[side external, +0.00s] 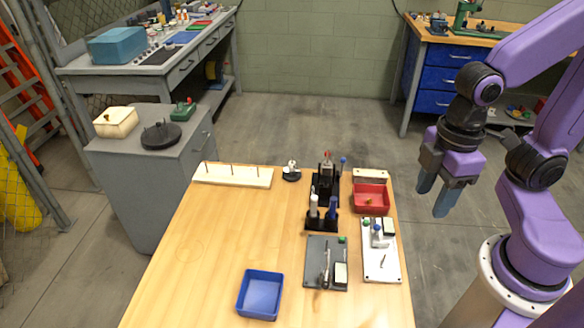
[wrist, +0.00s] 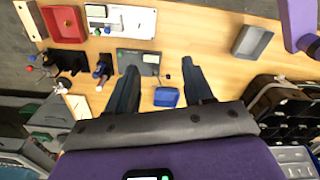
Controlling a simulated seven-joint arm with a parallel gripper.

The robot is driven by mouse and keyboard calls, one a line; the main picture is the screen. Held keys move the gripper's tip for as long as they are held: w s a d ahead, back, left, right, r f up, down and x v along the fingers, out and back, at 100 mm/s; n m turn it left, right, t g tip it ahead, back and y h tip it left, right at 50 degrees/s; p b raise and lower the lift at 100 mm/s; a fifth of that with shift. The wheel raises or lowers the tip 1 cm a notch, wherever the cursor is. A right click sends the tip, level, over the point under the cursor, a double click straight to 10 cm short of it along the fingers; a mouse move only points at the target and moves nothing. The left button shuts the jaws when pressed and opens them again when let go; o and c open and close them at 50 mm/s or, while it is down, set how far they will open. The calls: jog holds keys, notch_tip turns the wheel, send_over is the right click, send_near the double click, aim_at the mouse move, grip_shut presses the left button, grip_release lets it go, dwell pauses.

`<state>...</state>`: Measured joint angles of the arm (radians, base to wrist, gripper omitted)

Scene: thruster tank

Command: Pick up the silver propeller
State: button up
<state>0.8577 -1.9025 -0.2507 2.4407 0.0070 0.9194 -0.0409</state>
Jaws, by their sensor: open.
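I cannot clearly make out a silver propeller in either view. A small pale, silvery piece (side external: 291,165) sits on a round black base at the back of the wooden table (side external: 205,250) in the side view; it is too small to identify. My gripper (side external: 434,198) hangs to the right of the table, fingers pointing down, open and empty. In the wrist view its two blue-grey fingers (wrist: 159,68) stand well apart, with the tabletop beyond them and nothing between the pads.
A white pegboard (side external: 232,180) lies at the back left. Black holders (side external: 322,218), a red tray (side external: 372,207) with a small brass-coloured piece, a grey board (side external: 315,252) and a white board (side external: 371,268) crowd the right. A blue tray (side external: 245,296) stands in front. The table's left side is clear.

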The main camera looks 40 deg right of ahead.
jog(key=w+a+r+m, duration=0.1)
jog(key=w+a, duration=0.2)
jog(key=w, duration=0.4)
jog(key=w+a, duration=0.3)
jog(key=w, duration=0.4)
jog(key=m, duration=0.2)
send_over(293, 166)
jog(key=d, duration=0.2)
notch_tip(293, 166, down, 9)
jog(key=shift+t+y, duration=0.3)
jog(key=shift+t, duration=0.1)
jog(key=f, duration=0.5)
jog(key=a+f, duration=0.1)
jog(key=f, duration=0.5)
jog(key=w+f, duration=0.1)
jog(key=f, duration=0.4)
jog(key=shift+a+f, duration=0.2)
jog(key=shift+f, duration=0.1)
jog(key=shift+s, duration=0.1)
grip_shut()
